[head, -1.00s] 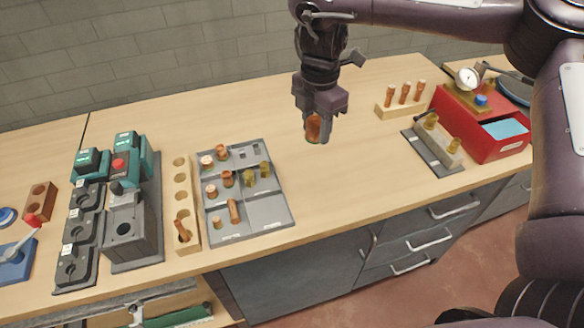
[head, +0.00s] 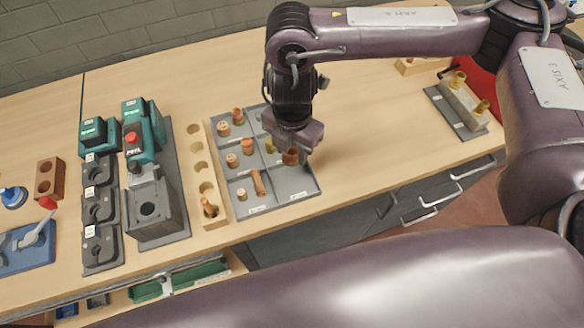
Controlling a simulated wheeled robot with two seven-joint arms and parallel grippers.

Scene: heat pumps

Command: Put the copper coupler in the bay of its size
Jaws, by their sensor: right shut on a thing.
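The copper coupler (head: 291,157) is a short copper-coloured cylinder in the head view. My right gripper (head: 292,152) is shut on it, pointing down over the right side of the grey sorting tray (head: 297,187). The gripper and arm hide the tray's far right bays. I cannot tell whether the coupler touches the tray floor. Copper fittings (head: 232,160) stand in the left bays, and a longer copper piece (head: 258,182) lies in the near part. A brass fitting (head: 270,146) is just left of the held coupler. My left gripper is not in view.
A wooden block with holes (head: 200,167) stands left of the tray, with a copper piece in its near hole. Dark machines (head: 155,208) with green screens stand farther left. A stand with brass fittings (head: 462,103) is at right. The bench between is clear.

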